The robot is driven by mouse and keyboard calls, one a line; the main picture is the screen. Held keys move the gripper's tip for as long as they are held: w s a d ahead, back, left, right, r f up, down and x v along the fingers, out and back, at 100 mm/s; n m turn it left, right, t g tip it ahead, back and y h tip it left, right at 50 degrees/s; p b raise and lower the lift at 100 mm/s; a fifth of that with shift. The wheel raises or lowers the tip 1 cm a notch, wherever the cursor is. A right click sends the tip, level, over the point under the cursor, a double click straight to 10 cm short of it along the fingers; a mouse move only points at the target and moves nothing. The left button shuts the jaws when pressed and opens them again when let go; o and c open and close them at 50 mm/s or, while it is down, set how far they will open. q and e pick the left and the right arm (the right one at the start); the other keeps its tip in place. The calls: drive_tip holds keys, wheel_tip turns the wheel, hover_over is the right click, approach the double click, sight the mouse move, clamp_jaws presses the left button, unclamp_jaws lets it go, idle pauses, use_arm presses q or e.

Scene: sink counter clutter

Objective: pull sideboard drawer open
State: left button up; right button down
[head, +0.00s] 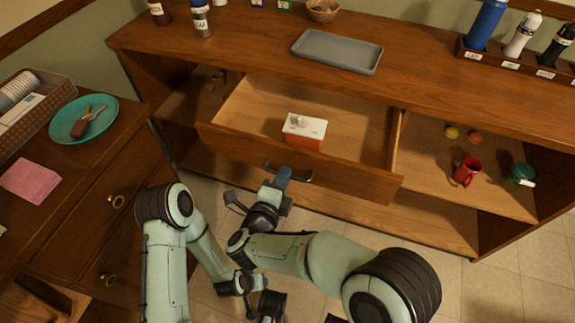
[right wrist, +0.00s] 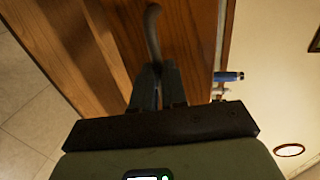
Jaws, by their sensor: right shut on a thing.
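The wooden sideboard (head: 425,110) has its drawer (head: 340,172) pulled out, showing the light interior. A dark bar handle (head: 304,180) is on the drawer front. My right gripper (head: 281,177) is at the handle and shut on it. In the right wrist view the fingers (right wrist: 158,88) close around the dark handle (right wrist: 153,35). A red and white box (head: 304,132) lies inside the drawer with a small object on top. My left gripper (head: 271,304) is low in the head view, away from the drawer; its fingertips are not clear.
A grey tray (head: 338,51), a bowl (head: 323,11) and a bottle rack (head: 515,63) stand on the sideboard top. A red mug (head: 467,171) and a green cup (head: 521,174) are on the right shelf. A side cabinet at left carries a teal plate (head: 83,119) and pink cloth (head: 31,180).

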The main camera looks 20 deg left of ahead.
use_arm(q)
drive_tip(key=shift+s+d+r, duration=0.1)
drive_tip(key=shift+d+r, duration=0.1)
drive_tip(key=shift+r, duration=0.1)
use_arm(e)
drive_tip(key=shift+f+v, duration=0.2)
drive_tip(key=shift+v, duration=0.75)
drive_tip(key=shift+f+v, duration=0.2)
drive_tip(key=shift+v, duration=0.7)
drive_tip(key=shift+f+v, duration=0.2)
drive_tip(key=shift+v, duration=0.75)
drive_tip(key=shift+s, duration=0.1)
drive_tip(key=c, duration=1.2)
unclamp_jaws()
drive_tip(key=shift+o, duration=0.2)
